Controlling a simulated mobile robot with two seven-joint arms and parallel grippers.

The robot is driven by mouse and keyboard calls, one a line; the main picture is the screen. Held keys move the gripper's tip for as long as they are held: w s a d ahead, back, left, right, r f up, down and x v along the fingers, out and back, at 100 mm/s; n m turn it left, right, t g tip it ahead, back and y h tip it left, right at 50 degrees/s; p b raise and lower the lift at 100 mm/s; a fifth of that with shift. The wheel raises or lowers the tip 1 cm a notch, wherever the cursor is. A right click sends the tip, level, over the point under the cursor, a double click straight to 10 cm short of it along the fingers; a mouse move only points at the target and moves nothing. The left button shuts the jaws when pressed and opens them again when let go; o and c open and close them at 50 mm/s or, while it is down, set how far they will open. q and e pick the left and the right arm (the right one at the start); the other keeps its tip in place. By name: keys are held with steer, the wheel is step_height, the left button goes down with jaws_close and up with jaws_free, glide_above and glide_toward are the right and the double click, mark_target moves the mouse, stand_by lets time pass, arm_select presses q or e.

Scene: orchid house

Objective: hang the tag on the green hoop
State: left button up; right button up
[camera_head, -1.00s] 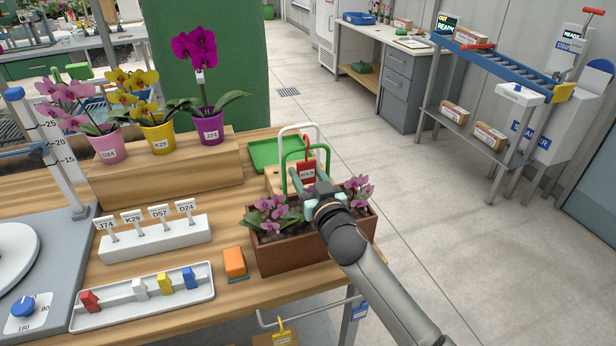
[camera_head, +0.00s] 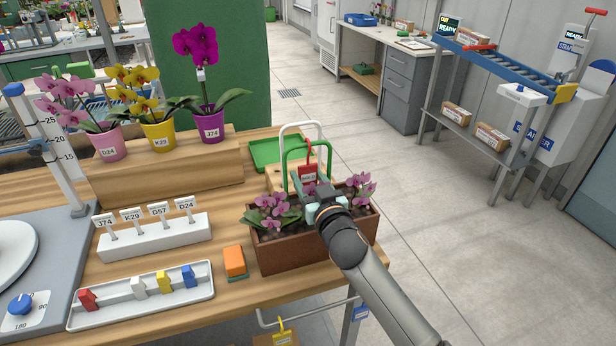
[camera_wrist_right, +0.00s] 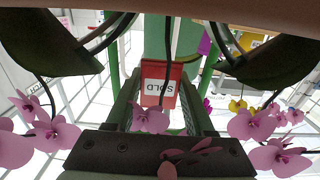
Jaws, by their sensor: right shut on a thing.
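A red SOLD tag (camera_head: 309,175) with a red hook is held upright at the green hoop (camera_head: 287,168), which stands over the brown flower planter (camera_head: 300,255). The tag's hook is close to the hoop's top bar; I cannot tell whether it rests on it. My right gripper (camera_head: 316,192) is just on the near side of the hoop, shut on the tag's lower part. In the right wrist view the tag (camera_wrist_right: 158,88) shows upside down between my fingers (camera_wrist_right: 160,110). My left gripper is not in view.
A white hoop (camera_head: 301,124) stands right behind the green one. Pink orchids (camera_head: 272,210) flank my gripper in the planter. A green tray (camera_head: 262,152) lies behind. An orange block (camera_head: 234,261) and a label rack (camera_head: 155,240) stand left.

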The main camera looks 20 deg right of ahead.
steer(key=o, duration=1.3)
steer(key=shift+c, duration=0.2)
steer(key=shift+s, duration=0.1)
steer(key=s, duration=1.2)
steer(key=s+f, duration=0.1)
steer(key=f, duration=0.1)
steer(key=s+f+g, duration=0.1)
steer(key=f, duration=0.2)
steer(key=s+f+g, duration=0.1)
steer(key=f, duration=0.1)
steer(key=shift+f+n+y+p, duration=0.15)
steer(key=shift+n+y+p, duration=0.15)
steer(key=shift+p, duration=0.1)
steer(key=s+a+f+n+g+y+p, duration=0.1)
steer(key=s+f+g+p, duration=0.2)
steer(key=s+f, duration=1.6)
steer(key=g, duration=0.3)
steer(key=shift+a+f+g, duration=0.2)
steer(key=shift+g, duration=0.2)
